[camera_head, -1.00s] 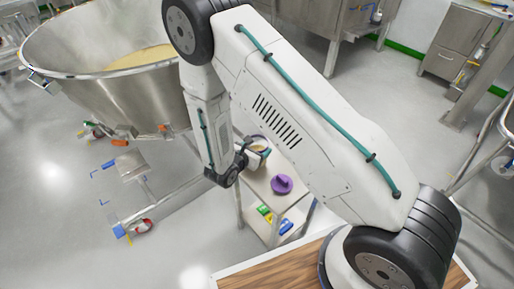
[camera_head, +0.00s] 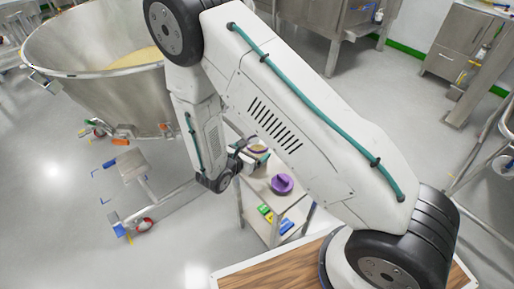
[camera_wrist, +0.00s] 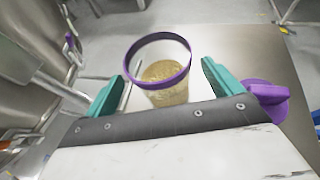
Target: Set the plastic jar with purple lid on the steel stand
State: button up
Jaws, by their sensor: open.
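A clear plastic jar (camera_wrist: 164,82) with a purple rim holds beige granules and has an open top. In the wrist view it is upright between the teal fingertips of my gripper (camera_wrist: 162,85), which is open with gaps on both sides. The small steel stand (camera_wrist: 225,50) shows its flat top around and beyond the jar; the jar's base is hidden. A purple lid-like piece (camera_wrist: 268,100) lies on the stand to the right of the right finger, and in the head view (camera_head: 282,184). In the head view my gripper (camera_head: 243,160) is at the stand's left side, partly covering the jar (camera_head: 258,147).
Green, yellow and blue items (camera_head: 275,219) sit on the stand's lower shelf. A large steel bowl (camera_head: 90,65) with pale powder is at the left. A wood-topped surface (camera_head: 265,268) is at the front. Open grey floor lies to the left.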

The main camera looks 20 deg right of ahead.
jog(key=v, duration=0.8)
jog(key=s+d+r+m+g, duration=0.25)
jog(key=d+r+m, duration=0.2)
jog(key=r, duration=0.25)
jog(key=s+d+r+m+g+y, duration=0.1)
jog(key=s+d+r+m+g, duration=0.15)
jog(key=d+r+m, duration=0.4)
jog(key=s+d+r+m+g, duration=0.1)
jog(key=s+r+m+g, duration=0.15)
jog(key=r, duration=0.65)
jog(key=s+r+m+y, duration=0.5)
jog(key=s+r+m, duration=0.1)
jog(key=s, duration=0.2)
jog(key=s+r+m+y, duration=0.5)
jog(key=s+r, duration=0.1)
jog(key=s, duration=0.3)
jog(key=shift+m+t, duration=0.35)
jog(key=shift+t, duration=0.1)
